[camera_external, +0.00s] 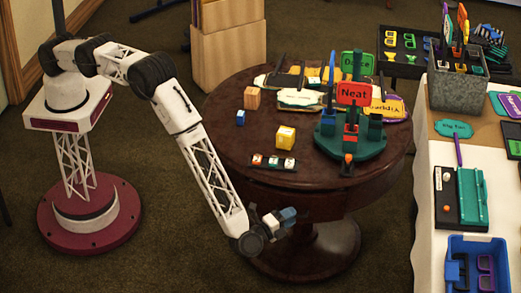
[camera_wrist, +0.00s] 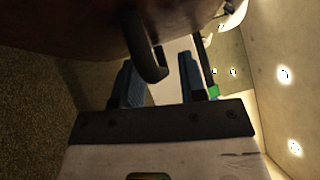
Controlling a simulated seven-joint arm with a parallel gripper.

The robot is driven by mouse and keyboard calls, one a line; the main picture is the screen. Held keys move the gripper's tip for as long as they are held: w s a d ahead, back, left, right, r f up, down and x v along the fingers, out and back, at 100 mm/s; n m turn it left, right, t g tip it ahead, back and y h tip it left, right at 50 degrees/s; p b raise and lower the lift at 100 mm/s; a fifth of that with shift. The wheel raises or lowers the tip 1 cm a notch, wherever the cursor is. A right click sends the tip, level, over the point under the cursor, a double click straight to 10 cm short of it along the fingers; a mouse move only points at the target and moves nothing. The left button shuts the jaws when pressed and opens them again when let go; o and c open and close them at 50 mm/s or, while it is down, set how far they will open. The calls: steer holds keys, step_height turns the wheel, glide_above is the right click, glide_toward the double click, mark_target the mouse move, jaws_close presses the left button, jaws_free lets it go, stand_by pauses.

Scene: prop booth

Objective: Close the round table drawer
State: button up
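The round table (camera_external: 225,135) is dark wood, with a deep rim below its top. My gripper (camera_external: 284,218) is low in front of the table, at the level of the rim. In the wrist view its two blue fingers (camera_wrist: 158,68) are apart. A dark curved bar, which looks like the drawer handle (camera_wrist: 148,62), hangs from the dark wood (camera_wrist: 80,22) and shows between the fingers. I cannot tell whether either finger touches it.
The tabletop holds a teal round stand (camera_external: 350,142) with signs, a yellow block (camera_external: 286,138) and other small props. A white-covered table (camera_external: 428,200) with a blue bin (camera_external: 478,265) stands at the right. Carpet in front is clear.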

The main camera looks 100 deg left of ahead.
steer(key=shift+w+a, duration=0.1)
jaws_close()
steer(key=shift+a, duration=0.1)
stand_by(0.3)
steer(key=shift+a, duration=2.15)
jaws_free()
